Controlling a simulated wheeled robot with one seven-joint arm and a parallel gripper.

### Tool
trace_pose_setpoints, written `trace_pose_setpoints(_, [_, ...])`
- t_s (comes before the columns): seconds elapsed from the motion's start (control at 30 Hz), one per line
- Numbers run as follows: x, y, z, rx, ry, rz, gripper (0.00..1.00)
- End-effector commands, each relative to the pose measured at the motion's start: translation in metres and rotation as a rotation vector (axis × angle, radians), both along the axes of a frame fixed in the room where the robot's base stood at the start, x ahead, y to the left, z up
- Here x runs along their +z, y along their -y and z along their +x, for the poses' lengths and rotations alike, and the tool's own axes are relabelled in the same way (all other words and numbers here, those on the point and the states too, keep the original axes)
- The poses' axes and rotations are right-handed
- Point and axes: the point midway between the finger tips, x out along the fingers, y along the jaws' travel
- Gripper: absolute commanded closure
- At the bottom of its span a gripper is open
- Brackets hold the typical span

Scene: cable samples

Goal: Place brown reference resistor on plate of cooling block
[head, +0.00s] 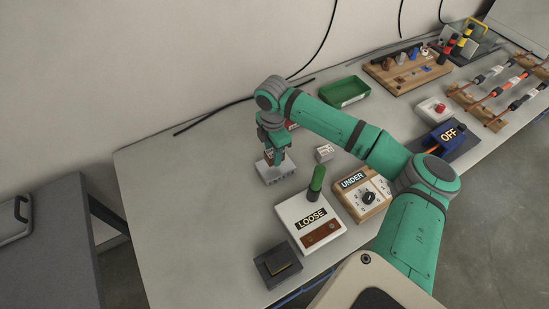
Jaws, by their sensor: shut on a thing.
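The cooling block (279,178), a pale grey finned block, sits on the table left of centre. My gripper (273,155) points down right over its top. It is shut on the brown reference resistor (268,156), of which only a small brown part shows between and beside the fingers. The resistor is at or just above the block's plate; I cannot tell whether it touches. The gripper and the resistor hide much of the plate.
A white box marked LOOSE (300,207) with a green handle and an UNDER box (352,198) stand in front. A small white block (325,152) is to the right. A green tray (344,92) lies behind. The table's left part is clear.

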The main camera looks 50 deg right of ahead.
Motion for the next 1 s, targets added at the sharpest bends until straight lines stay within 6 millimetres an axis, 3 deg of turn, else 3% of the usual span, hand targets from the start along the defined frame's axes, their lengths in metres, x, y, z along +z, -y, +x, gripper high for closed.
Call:
trace_pose_setpoints(0.13, [-0.011,0.009,0.000,-0.002,-0.001,-0.001,0.98])
trace_pose_setpoints(0.33, [-0.037,0.007,0.001,-0.001,0.000,0.000,0.98])
trace_pose_setpoints(0.73, [-0.042,0.007,0.001,0.000,0.001,0.000,0.98])
trace_pose_setpoints(0.77, [-0.042,0.007,0.001,0.000,0.001,0.000,0.60])
trace_pose_setpoints(0.8, [-0.042,0.007,0.001,0.000,0.001,0.000,0.51])
trace_pose_setpoints(1.0, [-0.042,0.007,0.001,0.000,0.000,0.000,0.49])
